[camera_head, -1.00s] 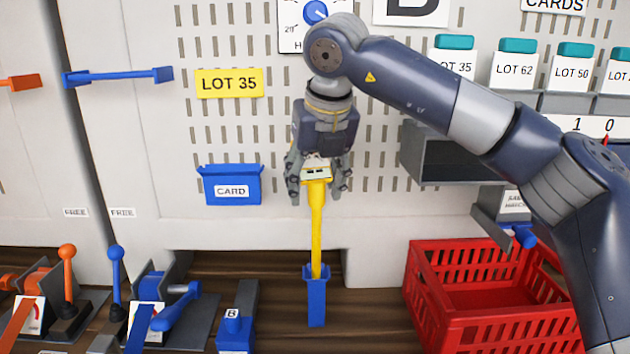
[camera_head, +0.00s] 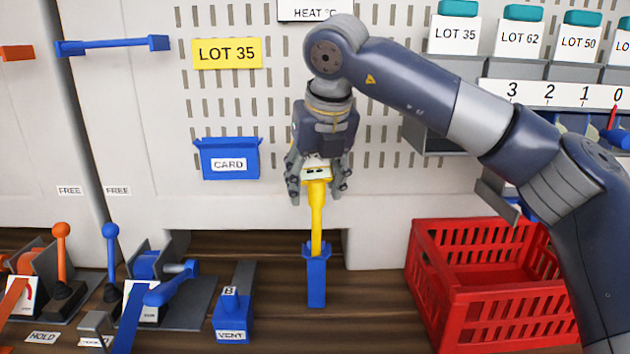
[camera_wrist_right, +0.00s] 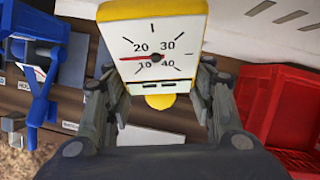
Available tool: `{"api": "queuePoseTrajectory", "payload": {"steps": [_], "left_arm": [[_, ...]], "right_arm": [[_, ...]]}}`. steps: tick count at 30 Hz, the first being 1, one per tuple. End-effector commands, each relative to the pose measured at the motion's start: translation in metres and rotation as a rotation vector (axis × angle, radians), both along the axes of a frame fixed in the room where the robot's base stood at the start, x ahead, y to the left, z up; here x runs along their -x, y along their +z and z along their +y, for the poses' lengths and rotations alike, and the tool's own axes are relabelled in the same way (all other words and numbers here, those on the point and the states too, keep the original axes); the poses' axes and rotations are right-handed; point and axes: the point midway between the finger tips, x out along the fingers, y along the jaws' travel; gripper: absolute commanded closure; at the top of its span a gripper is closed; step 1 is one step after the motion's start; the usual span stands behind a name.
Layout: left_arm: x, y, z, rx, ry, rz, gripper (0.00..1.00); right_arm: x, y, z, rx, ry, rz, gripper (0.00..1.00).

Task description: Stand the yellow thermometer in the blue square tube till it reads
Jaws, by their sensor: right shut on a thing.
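The yellow thermometer (camera_head: 317,215) is upright in the head view, with its lower end inside the mouth of the blue square tube (camera_head: 316,284). My right gripper (camera_head: 318,190) is shut on the thermometer's head from above. In the right wrist view the white dial (camera_wrist_right: 158,48) of the thermometer shows 10 to 40, with a red needle pointing left, between 10 and 20. The right gripper's fingers (camera_wrist_right: 165,105) stand on both sides of the head there. How deep the stem sits in the tube is hidden by its walls. My left gripper is not in view.
A red crate (camera_head: 450,318) stands right of the tube. A blue VENT block (camera_head: 233,328) and blue and orange levers stand to the left. A blue CARD holder (camera_head: 229,160) and yellow LOT 35 label (camera_head: 227,53) are on the panel behind.

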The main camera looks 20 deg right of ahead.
Motion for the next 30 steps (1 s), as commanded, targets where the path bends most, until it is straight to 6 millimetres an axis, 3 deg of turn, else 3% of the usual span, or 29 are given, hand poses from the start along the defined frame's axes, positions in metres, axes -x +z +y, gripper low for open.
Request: {"api": "queuePoseTrajectory", "payload": {"steps": [30], "left_arm": [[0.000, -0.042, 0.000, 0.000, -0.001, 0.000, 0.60]], "right_arm": [[0.000, -0.049, 0.000, -0.001, 0.000, 0.000, 0.89]]}}
